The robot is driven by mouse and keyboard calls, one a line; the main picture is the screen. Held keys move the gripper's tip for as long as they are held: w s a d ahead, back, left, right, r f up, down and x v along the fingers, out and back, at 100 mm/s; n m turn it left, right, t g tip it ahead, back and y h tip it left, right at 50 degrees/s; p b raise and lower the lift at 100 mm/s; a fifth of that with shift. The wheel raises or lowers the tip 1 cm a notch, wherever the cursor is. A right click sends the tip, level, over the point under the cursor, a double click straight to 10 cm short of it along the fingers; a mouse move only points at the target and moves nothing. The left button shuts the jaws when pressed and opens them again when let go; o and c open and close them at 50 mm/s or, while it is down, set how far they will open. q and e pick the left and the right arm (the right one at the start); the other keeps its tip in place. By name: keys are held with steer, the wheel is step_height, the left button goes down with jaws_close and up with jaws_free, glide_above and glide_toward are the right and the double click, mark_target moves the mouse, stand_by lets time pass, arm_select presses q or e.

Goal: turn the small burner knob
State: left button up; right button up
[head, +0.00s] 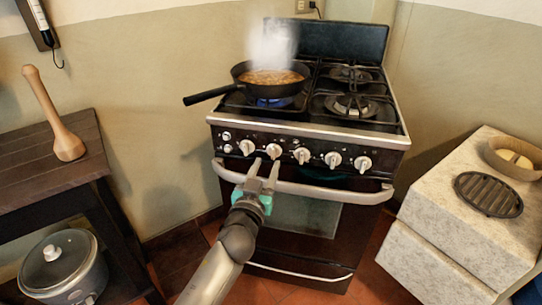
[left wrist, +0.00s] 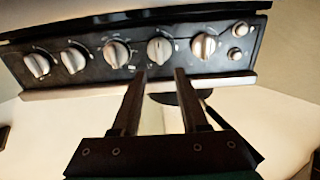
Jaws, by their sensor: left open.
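The stove's control panel (head: 316,147) carries a row of several silver knobs. Which one is the small burner knob cannot be told from the markings. My left gripper (head: 266,162) is open and points at the second knob from the left (head: 273,151). In the left wrist view that knob (left wrist: 160,50) lies just beyond and between the fingertips (left wrist: 159,72), and the fingers appear short of it. The leftmost knob (head: 247,147) is beside it; in the left wrist view it shows to the right (left wrist: 203,46). My right gripper is not in view.
A black pan (head: 205,95) of steaming food sits over a blue flame (head: 275,102). The oven handle (head: 330,194) runs below the knobs, under my left gripper. A wooden table (head: 45,167) stands left, a stone block (head: 475,238) right. Two small buttons (head: 227,148) are left of the knobs.

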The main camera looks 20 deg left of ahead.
mark_target(272, 151)
arm_select(q)
steer(key=shift+w+a+b, duration=0.15)
steer(key=shift+w+b, duration=0.35)
steer(key=shift+w, duration=2.25)
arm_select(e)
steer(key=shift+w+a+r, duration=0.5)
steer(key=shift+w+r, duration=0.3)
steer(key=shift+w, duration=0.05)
arm_select(q)
jaws_close()
